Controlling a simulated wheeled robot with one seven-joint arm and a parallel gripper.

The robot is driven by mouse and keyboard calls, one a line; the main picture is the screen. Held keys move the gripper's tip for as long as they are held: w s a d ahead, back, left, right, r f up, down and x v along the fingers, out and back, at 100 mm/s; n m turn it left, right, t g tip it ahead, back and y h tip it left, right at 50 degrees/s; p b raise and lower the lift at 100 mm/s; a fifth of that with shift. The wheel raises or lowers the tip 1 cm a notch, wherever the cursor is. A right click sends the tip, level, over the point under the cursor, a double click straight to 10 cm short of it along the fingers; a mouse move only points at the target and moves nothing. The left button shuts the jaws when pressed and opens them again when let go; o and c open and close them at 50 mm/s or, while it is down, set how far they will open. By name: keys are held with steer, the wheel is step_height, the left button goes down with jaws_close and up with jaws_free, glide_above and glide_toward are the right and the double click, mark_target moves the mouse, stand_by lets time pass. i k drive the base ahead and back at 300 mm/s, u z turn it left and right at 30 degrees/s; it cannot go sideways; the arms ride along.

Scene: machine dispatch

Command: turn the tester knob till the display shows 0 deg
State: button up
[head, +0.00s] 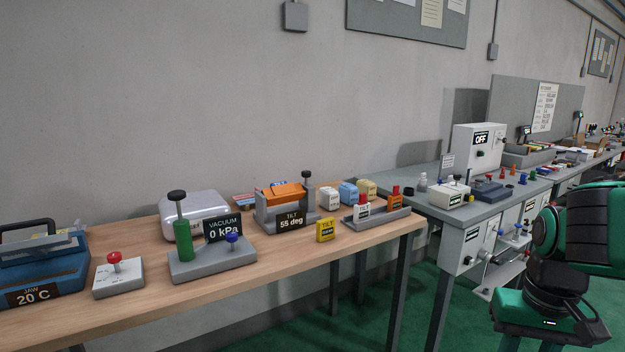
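A grey tilt device (272,217) stands near the back of the wooden table. Its dark display (291,220) reads TILT 55 deg. An orange piece (281,193) lies tilted on top of it. A dark round knob (306,174) stands on a thin stem at its right end. I cannot tell for sure that this is the tester knob. Green and black parts of my arm show at the right edge, well apart from the device. My gripper is not in view.
The wooden table (345,248) also holds a vacuum unit (213,262) reading 0 kPa, a blue jaw unit (45,270) reading 20 C, a red-knobbed box (118,278) and a yellow tilt block (326,230). A grey bench (488,208) with a white box (479,150) showing OFF stands right.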

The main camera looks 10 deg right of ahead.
mark_target(306, 174)
steer(key=k, duration=0.65)
steer(key=z, duration=0.6)
steer(key=i, duration=0.95)
steer(key=z, duration=0.35)
steer(key=i, duration=1)
steer(key=u, duration=0.7)
steer(key=i, duration=0.5)
steer(key=u, duration=0.35)
